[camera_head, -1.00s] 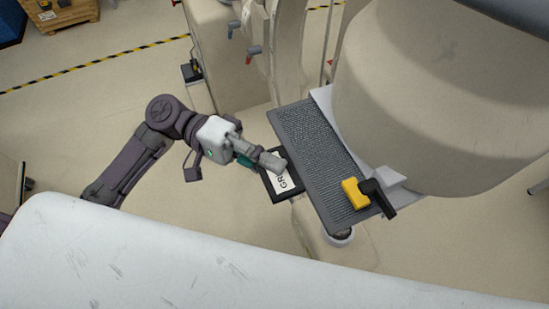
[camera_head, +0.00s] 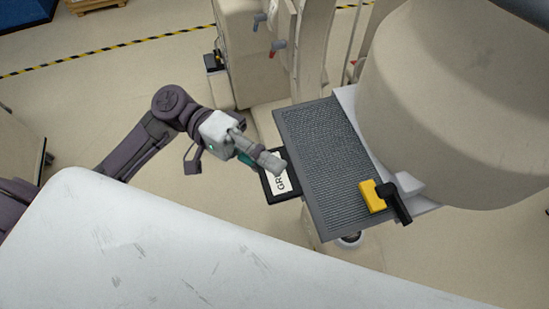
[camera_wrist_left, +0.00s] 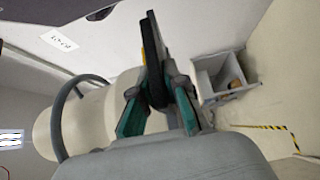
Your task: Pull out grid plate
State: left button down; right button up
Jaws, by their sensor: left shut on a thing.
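The grid plate (camera_head: 282,183) is a dark plate with a white label reading "GR". It sticks out to the left from under the grey mesh-topped shelf of the beige machine. Its right part is hidden under the shelf. My left gripper (camera_head: 275,166) comes in from the left and is shut on the plate's outer edge. In the left wrist view, the left gripper's teal-padded fingers (camera_wrist_left: 156,95) close on a dark edge of the plate (camera_wrist_left: 151,45). My right gripper is not in view.
The mesh shelf (camera_head: 325,150) carries a yellow block (camera_head: 372,196) beside a black lever (camera_head: 397,203). The large beige round machine body (camera_head: 445,110) stands to the right. A white scratched surface (camera_head: 150,245) fills the foreground. Open floor lies at the left, behind the arm.

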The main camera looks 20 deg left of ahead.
pick_arm(q)
jog(key=shift+s+a, duration=0.85)
jog(key=shift+a, duration=0.3)
jog(key=shift+s+a, duration=0.8)
jog(key=shift+a, duration=0.35)
jog(key=shift+s+a, duration=0.9)
jog(key=shift+a, duration=0.3)
jog(key=shift+s+a+p, duration=0.35)
jog(key=shift+s+a, duration=0.15)
jog(key=shift+a, duration=0.2)
jog(key=shift+s+a+p, duration=0.35)
jog(key=shift+s+a, duration=0.15)
jog(key=shift+a, duration=0.2)
jog(key=shift+a, duration=0.1)
jog(key=shift+s+a+p, duration=0.5)
jog(key=shift+s+a, duration=0.15)
jog(key=shift+a, duration=0.2)
